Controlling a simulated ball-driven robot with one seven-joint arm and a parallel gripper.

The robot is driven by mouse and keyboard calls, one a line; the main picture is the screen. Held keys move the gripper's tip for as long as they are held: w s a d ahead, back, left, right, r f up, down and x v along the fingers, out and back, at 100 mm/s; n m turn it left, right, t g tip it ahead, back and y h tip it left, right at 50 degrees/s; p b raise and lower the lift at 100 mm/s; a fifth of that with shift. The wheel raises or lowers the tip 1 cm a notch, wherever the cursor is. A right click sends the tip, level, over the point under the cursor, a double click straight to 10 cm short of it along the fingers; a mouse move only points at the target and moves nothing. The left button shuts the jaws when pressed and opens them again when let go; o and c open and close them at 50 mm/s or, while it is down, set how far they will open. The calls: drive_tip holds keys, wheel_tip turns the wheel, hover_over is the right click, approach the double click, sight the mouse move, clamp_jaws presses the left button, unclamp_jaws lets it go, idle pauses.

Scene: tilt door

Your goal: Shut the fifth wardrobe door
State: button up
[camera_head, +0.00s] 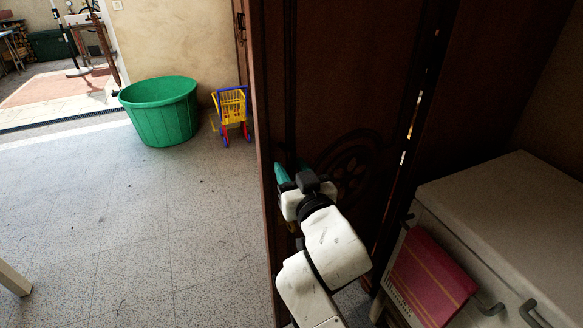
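A dark brown wooden wardrobe door (335,75) with a carved round ornament stands in front of me, its left edge running from top to bottom of the picture. I cannot tell from this view which door in the row it is. My gripper (293,168) is low on the door's face, close to its left edge. Whether the fingertips touch the door is unclear, and my white arm hides the door's lower part.
A narrow bright gap (412,130) shows right of the door panel. A pale cabinet (510,195) with a red and yellow item (432,275) stands at right. A green tub (160,112) and toy cart (231,108) stand at back left. The left floor is largely clear.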

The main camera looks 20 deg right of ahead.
drive_tip(key=shift+w, duration=0.2)
clamp_jaws()
idle(0.3)
